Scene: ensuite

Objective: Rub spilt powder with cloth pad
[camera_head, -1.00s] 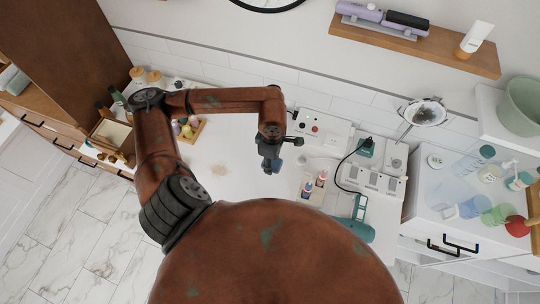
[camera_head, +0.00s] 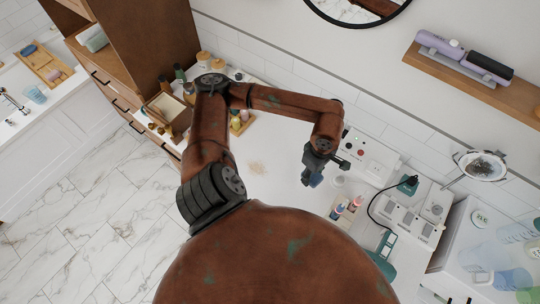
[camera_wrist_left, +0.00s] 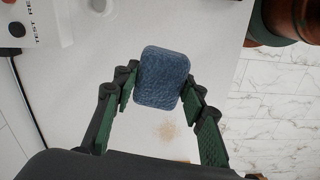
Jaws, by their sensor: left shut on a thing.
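The blue cloth pad (camera_wrist_left: 162,77) is a rounded textured block between the green-padded fingers of my left gripper (camera_wrist_left: 160,100) in the left wrist view. In the head view my left gripper (camera_head: 314,172) is above the right part of the white counter, with the pad (camera_head: 313,180) at its tip. The spilt powder (camera_head: 257,168) is a faint tan patch on the counter, left of the gripper and apart from the pad. It also shows in the left wrist view (camera_wrist_left: 167,131), just below the pad in the picture. My right gripper is not in view.
A white box with buttons (camera_head: 367,158) and two small bottles (camera_head: 346,207) stand right of the gripper. A black cable (camera_head: 376,208) runs near a teal device (camera_head: 386,243). The counter around the powder is clear.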

